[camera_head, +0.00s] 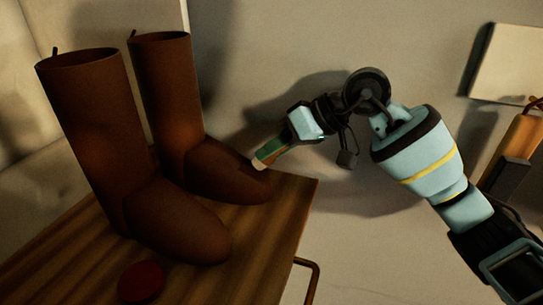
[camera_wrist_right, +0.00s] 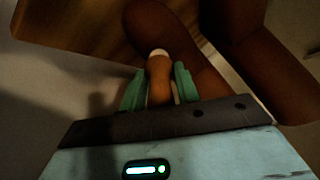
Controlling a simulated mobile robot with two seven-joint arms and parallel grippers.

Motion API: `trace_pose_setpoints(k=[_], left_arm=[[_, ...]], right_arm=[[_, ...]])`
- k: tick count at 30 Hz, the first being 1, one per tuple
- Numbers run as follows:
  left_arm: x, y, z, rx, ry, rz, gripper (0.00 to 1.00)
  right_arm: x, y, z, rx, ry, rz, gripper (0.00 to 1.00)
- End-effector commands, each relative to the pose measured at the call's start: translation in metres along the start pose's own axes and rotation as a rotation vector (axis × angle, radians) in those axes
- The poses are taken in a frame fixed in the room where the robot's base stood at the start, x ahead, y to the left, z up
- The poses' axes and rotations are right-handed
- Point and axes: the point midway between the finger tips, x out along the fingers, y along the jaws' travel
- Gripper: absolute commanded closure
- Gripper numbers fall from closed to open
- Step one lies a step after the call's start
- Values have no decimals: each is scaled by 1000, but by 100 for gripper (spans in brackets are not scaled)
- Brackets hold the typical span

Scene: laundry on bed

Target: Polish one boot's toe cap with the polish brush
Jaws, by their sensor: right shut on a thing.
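Two tall brown boots stand upright on a wooden top: a near boot (camera_head: 105,140) and a far boot (camera_head: 170,95). The far boot's toe (camera_head: 240,180) points right, close to the top's edge. My right gripper (camera_head: 270,153) is beside this toe, shut on the polish brush (camera_wrist_right: 158,82). The brush shows an orange-brown body and a pale end between the green fingers in the right wrist view, with brown boot leather behind it. Its pale end (camera_head: 259,164) is at the far toe in the head view; I cannot tell whether they touch. My left gripper is not in view.
A round dark red tin (camera_head: 141,282) lies on the wooden top (camera_head: 265,235) in front of the near boot. A metal bar handle (camera_head: 312,275) sticks out at the top's right side. A pale panel (camera_head: 512,65) is at the upper right. Bare wood lies right of the near toe.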

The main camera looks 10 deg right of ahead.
Motion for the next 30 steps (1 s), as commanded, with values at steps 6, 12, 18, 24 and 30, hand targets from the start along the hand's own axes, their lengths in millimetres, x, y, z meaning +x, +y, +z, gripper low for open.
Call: trace_pose_setpoints(k=[6, 12, 18, 24, 30], left_arm=[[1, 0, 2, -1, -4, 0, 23], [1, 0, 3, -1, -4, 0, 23], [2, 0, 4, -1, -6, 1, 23], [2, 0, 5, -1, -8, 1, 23], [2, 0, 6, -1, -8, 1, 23]], right_arm=[[-1, 5, -3, 1, -1, -1, 92], [0, 2, -1, -1, 0, -1, 92], [2, -12, 7, -2, 0, -1, 92], [4, -24, 14, -2, 0, -1, 92], [5, -30, 17, 0, -1, -1, 92]])
